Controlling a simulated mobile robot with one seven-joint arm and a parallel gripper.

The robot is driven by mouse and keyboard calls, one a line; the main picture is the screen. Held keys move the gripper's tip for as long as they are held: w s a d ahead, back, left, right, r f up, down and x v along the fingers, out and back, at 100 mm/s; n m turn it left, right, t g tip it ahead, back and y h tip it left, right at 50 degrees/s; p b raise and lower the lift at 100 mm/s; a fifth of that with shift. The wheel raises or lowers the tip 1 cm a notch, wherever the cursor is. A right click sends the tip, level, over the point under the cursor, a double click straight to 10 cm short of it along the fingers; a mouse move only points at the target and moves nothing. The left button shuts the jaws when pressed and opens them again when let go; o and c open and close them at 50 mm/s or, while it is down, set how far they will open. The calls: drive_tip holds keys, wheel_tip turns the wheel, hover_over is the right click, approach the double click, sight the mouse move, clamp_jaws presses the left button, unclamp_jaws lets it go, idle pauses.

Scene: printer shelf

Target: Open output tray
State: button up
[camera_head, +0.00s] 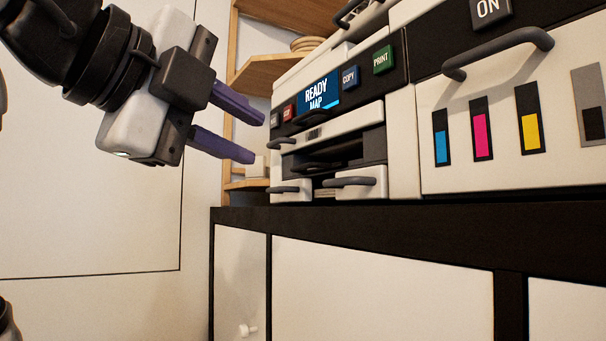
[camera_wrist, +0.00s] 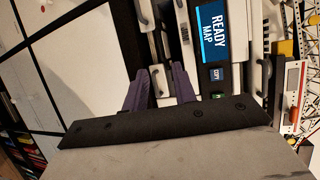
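The white and black printer (camera_head: 404,150) stands on a dark-topped cabinet in the head view. Below its lit "READY MAP" screen (camera_head: 318,95) is a recessed front with a white strip (camera_head: 345,122) and a dark slot. Lower down are two white fronts with grey handles, a left one (camera_head: 292,188) and a right one (camera_head: 358,181). No label marks which is the output tray. My gripper (camera_head: 258,137) is open and empty, left of the printer front and apart from it. In the wrist view its purple fingers (camera_wrist: 160,68) point toward the printer front, partly hiding it.
The cabinet top edge (camera_head: 430,218) runs below the printer. A large panel with a grey handle (camera_head: 497,52) and ink-level bars is at right. A wooden shelf (camera_head: 270,72) stands behind at left. The space left of the printer front is free around my gripper.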

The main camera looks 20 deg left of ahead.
sight(302, 168)
drive_tip(key=b+x, duration=0.3)
drive_tip(key=x, duration=0.8)
drive_tip(key=shift+w, duration=0.2)
drive_tip(key=shift+c, duration=0.5)
clamp_jaws()
drive_tip(key=shift+f, duration=0.1)
